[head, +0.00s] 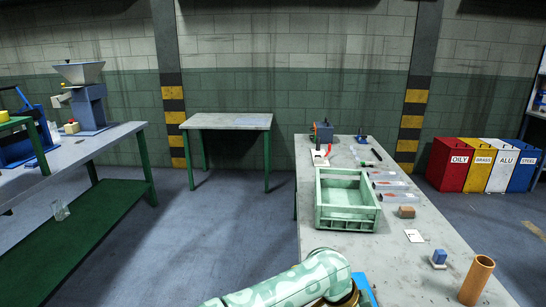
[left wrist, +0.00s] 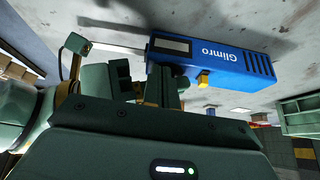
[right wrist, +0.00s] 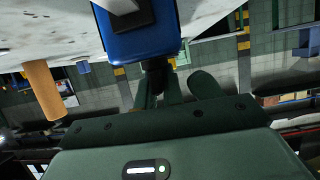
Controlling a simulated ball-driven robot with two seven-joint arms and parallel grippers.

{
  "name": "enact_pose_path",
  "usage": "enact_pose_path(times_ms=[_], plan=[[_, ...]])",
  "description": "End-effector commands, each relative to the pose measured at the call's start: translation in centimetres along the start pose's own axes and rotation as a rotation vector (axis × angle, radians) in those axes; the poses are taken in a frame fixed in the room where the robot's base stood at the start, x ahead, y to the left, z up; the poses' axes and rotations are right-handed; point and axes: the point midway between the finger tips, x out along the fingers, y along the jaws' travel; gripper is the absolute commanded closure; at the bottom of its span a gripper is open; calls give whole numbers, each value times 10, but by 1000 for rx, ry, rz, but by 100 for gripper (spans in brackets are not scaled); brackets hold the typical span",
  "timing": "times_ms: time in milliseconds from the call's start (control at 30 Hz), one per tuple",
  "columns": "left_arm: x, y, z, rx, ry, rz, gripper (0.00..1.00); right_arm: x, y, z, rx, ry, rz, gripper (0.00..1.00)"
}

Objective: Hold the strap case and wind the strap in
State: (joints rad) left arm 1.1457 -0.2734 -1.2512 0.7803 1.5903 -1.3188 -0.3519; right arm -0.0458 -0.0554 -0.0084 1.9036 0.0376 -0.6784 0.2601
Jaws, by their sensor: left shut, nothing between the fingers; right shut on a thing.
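The strap case (left wrist: 213,58) is a blue box marked "Glimro", with a yellow button, in the left wrist view. A thin pale strip runs from its left end to a dark green block; I cannot tell whether it is strap. In the right wrist view the case (right wrist: 140,32) lies straight ahead of my right gripper (right wrist: 157,85), which is shut on a black part (right wrist: 155,68) at its near end. A bit of blue case (head: 364,289) shows at the bottom of the head view, beside my arm. My left gripper (left wrist: 152,84) is shut and empty close to the case.
The long grey table (head: 400,265) bears a green crate (head: 347,222), a brown block (head: 406,212), a small blue item (head: 439,257) and an orange-brown cylinder (head: 477,280). An empty-looking side table (head: 228,121) and coloured bins (head: 485,165) stand farther back.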

Motion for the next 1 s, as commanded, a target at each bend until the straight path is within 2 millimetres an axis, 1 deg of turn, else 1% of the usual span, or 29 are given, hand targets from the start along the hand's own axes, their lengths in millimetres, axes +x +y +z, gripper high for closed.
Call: enact_pose_path(times_ms=[1000], plan=[[5, -3, -10, 0, 5, 1, 100, 0, -3, 0, 2, -1, -6, 100]])
